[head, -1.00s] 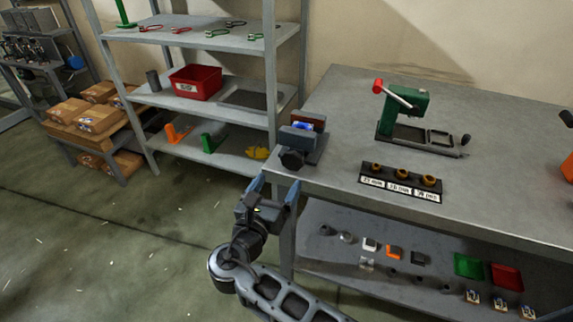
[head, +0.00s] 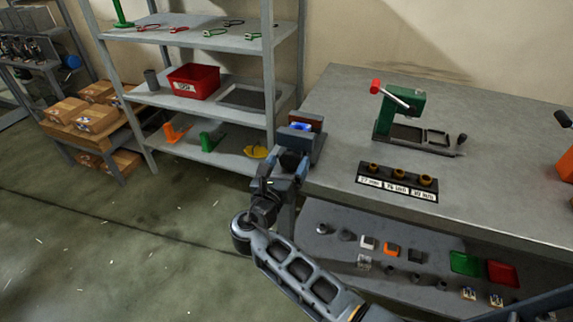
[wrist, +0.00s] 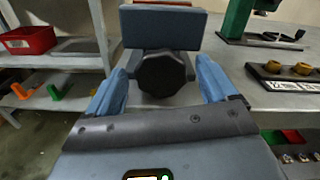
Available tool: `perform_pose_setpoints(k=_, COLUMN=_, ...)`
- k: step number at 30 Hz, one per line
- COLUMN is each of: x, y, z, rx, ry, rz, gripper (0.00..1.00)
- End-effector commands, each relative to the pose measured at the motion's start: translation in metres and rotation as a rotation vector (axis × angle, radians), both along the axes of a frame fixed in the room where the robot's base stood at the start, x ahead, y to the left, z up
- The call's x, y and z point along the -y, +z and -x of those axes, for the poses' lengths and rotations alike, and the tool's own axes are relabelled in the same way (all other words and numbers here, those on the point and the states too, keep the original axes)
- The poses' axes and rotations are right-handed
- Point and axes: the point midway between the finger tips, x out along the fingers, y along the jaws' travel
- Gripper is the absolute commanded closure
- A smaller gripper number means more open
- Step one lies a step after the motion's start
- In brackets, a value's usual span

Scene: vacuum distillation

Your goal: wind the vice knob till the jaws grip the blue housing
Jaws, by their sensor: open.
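The vice (head: 312,137) stands at the left front corner of the workbench, with the blue housing (head: 300,126) between its jaws. In the wrist view the vice's front jaw (wrist: 163,27) hides the housing. The dark, many-sided vice knob (wrist: 162,75) faces me below that jaw. My gripper (wrist: 163,88) is open, with one blue finger on each side of the knob and visible space between them and it. In the head view my gripper (head: 289,163) covers the knob. I cannot tell whether the jaws touch the housing.
A green press (head: 388,112) with a red-tipped handle stands on the workbench (head: 330,172). A black labelled block (head: 398,182) with brown rings lies near the front edge. Shelving (head: 225,112) with a red bin (head: 193,82) stands left of the bench.

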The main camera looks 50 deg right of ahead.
Motion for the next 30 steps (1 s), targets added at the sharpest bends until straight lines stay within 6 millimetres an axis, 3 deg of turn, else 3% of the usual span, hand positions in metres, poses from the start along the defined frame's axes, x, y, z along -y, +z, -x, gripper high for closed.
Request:
perform_pose_setpoints(k=4, x=-0.0001, y=0.0, z=0.0, rx=0.0, ry=0.0, rz=0.0, gripper=0.15)
perform_pose_setpoints(k=20, x=-0.0005, y=0.0, z=0.0001, rx=0.001, ry=0.0, rz=0.0, gripper=0.66)
perform_pose_setpoints(k=30, x=-0.0004, y=-0.0004, z=0.0003, rx=0.047, ry=0.0, rz=-0.017, gripper=0.67)
